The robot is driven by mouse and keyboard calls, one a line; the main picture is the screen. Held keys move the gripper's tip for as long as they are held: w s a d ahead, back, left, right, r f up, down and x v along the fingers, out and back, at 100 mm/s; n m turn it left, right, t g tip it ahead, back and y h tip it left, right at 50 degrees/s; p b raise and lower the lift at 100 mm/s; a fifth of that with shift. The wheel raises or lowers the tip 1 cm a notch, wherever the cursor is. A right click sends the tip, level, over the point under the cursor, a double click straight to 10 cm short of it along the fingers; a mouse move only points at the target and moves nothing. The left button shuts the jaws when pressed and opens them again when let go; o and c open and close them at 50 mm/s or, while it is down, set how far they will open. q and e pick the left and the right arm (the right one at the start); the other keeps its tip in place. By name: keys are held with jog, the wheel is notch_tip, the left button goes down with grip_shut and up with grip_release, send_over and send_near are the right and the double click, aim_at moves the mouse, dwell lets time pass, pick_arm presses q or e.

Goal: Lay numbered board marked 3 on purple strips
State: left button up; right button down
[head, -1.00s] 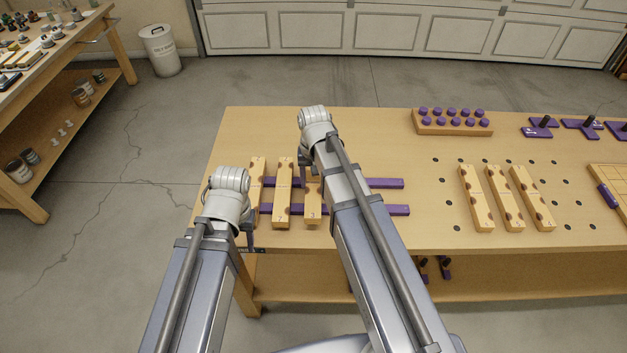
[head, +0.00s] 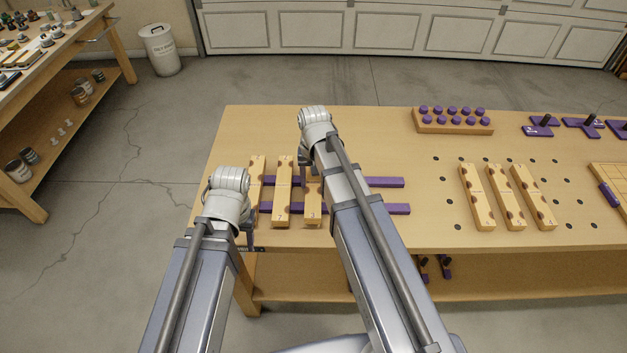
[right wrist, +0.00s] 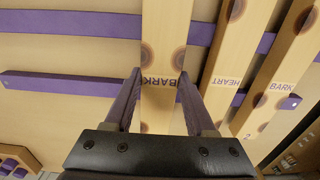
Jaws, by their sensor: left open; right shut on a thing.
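The board marked 3 (head: 314,208) lies across the two purple strips, the far strip (head: 385,183) and the near strip (head: 390,209). My right gripper (right wrist: 158,80) is shut on this board, a finger on each side near the word BARK; its arm hides part of the board in the head view. The strips pass beneath the board; whether it touches them I cannot tell. Two more boards, the middle one (head: 282,200) and the leftmost one (head: 257,175), lie across the strips to its left. My left gripper (head: 247,238) is open by the leftmost board's near end, partly hidden by its arm.
Several similar boards (head: 478,200) lie at the right on the bench (head: 350,130), among dark holes. A block with purple pegs (head: 453,127) stands at the back. Purple pieces with black knobs (head: 540,127) lie at the far right. The bench's back left is clear.

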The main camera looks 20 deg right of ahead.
jog(key=shift+f, duration=0.2)
jog(key=shift+f+b, duration=0.3)
jog(key=shift+b, duration=0.25)
jog(key=shift+f, duration=0.2)
dwell(1.0)
jog(key=shift+c, duration=0.7)
grip_release()
jog(key=shift+r, duration=0.1)
notch_tip(320, 180, up, 8)
jog(key=p, duration=0.7)
jog(key=shift+p, duration=0.4)
